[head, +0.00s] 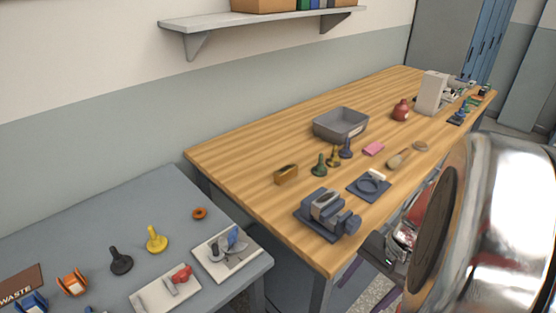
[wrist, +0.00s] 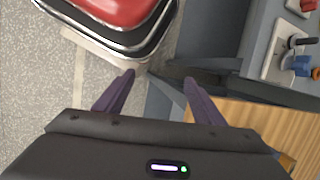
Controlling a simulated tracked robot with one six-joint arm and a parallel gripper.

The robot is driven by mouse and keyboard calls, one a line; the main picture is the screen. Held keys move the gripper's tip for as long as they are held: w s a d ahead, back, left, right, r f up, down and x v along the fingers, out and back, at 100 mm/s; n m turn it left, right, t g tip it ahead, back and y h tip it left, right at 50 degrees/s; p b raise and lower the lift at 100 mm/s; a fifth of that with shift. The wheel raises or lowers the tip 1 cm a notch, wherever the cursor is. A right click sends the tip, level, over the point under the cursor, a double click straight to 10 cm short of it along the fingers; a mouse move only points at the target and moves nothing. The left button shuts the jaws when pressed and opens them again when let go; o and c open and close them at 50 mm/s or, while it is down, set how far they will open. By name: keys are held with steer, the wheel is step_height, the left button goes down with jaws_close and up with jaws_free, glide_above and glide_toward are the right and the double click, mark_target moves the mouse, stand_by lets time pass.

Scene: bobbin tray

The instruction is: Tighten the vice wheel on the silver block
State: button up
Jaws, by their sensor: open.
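The blue-grey vice (head: 312,222) stands near the front left corner of the wooden bench in the head view. The silver block (head: 326,201) sits at its jaws. The vice wheel (head: 348,223) is on the vice's right side, facing the bench's front edge. I cannot tell how tightly the jaws meet the block. My gripper (wrist: 159,77) is open and empty in the wrist view, with its two purple fingers apart above the floor beside the bench. It is away from the wheel. The wrist view does not show the vice.
The wooden bench (head: 270,145) also holds a grey bin (head: 341,124), a blue-grey plate (head: 369,185) and several small bobbins behind the vice. A grey table (head: 80,225) with loose parts stands at left. A red-topped chrome stool (wrist: 112,12) is close to my gripper.

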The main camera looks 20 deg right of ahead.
step_height(320, 180, down, 3)
steer(key=s+d+m+t+y, duration=0.2)
steer(key=m+y, duration=0.1)
steer(key=m, duration=0.2)
steer(key=m+t+h, duration=0.1)
steer(key=m+t, duration=1.3)
glide_toward(357, 228)
steer(key=v, duration=0.5)
steer(key=shift+s+f, duration=0.1)
steer(key=shift+x, duration=6.95)
steer(key=shift+s, duration=0.1)
